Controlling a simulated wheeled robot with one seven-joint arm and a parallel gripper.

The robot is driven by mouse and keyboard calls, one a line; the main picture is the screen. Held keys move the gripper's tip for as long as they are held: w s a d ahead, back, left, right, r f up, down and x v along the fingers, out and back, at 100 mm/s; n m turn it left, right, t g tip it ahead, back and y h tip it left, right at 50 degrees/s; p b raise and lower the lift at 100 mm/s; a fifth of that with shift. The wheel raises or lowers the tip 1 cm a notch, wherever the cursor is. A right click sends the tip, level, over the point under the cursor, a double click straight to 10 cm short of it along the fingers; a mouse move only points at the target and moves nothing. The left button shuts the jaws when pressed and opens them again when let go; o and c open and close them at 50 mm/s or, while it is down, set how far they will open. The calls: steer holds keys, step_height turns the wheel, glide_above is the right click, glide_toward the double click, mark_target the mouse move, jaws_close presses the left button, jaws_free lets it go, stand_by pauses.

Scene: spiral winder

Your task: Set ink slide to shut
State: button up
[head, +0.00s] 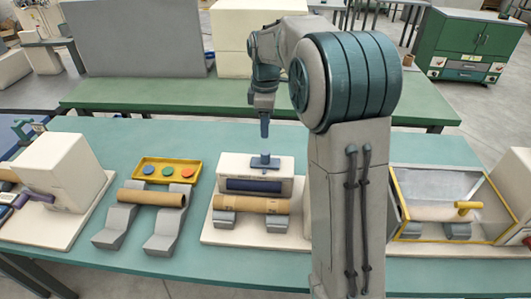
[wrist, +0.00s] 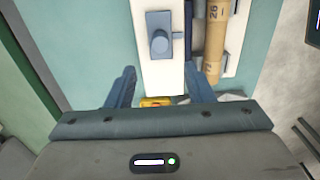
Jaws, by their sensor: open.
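A blue slide with a round knob (head: 264,162) sits on top of the white box (head: 283,169) of the middle station; I take it to be the ink slide. In the wrist view the knob (wrist: 160,43) stands on its blue plate, ahead of my fingertips. My gripper (head: 265,140) points down over the white box, close above the slide in the head view. In the wrist view my gripper (wrist: 163,75) is open, its two blue fingers apart with nothing between them but the white box top below. Whether a finger touches the knob cannot be told.
A cardboard tube (head: 250,204) lies on grey rests before the white box. Left is another tube (head: 150,198) and a yellow tray (head: 183,164) with coloured discs. A yellow-framed clear guard (head: 400,205) stands right. My arm hides the table between.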

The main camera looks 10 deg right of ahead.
mark_target(266, 152)
step_height(266, 152, down, 12)
steer(key=shift+p, duration=0.45)
